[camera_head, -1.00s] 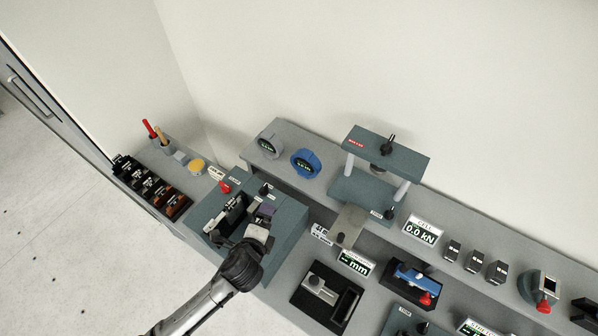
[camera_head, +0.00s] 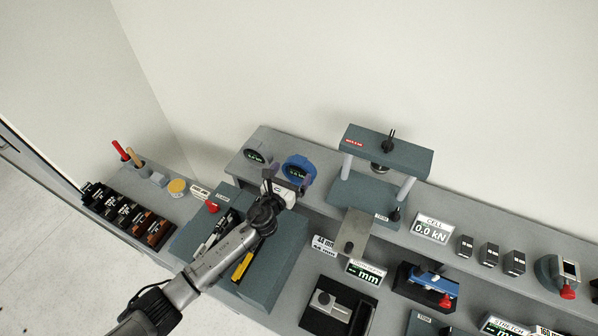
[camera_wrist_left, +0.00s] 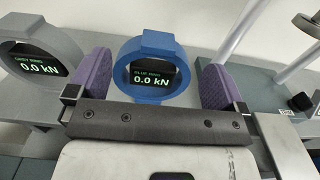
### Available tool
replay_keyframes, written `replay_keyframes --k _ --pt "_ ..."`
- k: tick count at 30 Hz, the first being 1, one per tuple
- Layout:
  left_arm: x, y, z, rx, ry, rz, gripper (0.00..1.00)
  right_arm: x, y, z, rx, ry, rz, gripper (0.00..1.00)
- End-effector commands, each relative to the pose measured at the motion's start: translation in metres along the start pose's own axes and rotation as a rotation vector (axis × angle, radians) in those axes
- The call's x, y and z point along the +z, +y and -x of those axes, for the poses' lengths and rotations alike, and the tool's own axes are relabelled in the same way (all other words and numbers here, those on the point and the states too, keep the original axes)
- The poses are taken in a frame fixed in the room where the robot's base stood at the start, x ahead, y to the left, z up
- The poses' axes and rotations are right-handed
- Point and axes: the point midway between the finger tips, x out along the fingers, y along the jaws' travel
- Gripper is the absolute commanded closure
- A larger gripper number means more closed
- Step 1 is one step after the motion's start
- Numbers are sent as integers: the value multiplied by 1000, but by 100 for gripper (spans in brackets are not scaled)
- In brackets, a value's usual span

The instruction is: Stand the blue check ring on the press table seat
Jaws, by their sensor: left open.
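The blue check ring (camera_head: 299,169) stands upright at the back left of the bench; its display reads 0.0 kN in the left wrist view (camera_wrist_left: 150,92). My left gripper (camera_head: 283,176) is open just in front of it. In the left wrist view its purple-padded fingers (camera_wrist_left: 155,82) lie to either side of the ring, with gaps on both sides. I cannot tell whether they reach around it in depth. The press table seat (camera_head: 362,192) is the lower plate of the teal press, to the right of the ring, and looks empty. My right gripper is not in view.
A grey ring (camera_head: 257,157) stands close left of the blue one. The press's upper plate (camera_head: 385,151) and posts (camera_head: 405,188) bound the seat. A metal plate (camera_head: 352,231) juts out in front of the press. Bare bench lies between ring and press.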

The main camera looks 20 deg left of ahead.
Motion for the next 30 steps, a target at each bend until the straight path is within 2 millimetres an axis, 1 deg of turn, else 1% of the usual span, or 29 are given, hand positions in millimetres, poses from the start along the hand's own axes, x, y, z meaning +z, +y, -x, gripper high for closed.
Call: replay_keyframes --k 3,8,18,23,30 --pt "0 0 -9 0 -1 2 2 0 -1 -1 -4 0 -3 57" --pt "0 0 -15 2 0 2 2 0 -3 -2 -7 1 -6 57" --pt "-1 3 -55 1 0 3 2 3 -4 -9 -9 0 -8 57" --pt "0 3 -62 1 1 4 2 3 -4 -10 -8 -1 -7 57" --pt "0 3 -63 1 0 3 3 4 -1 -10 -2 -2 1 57"
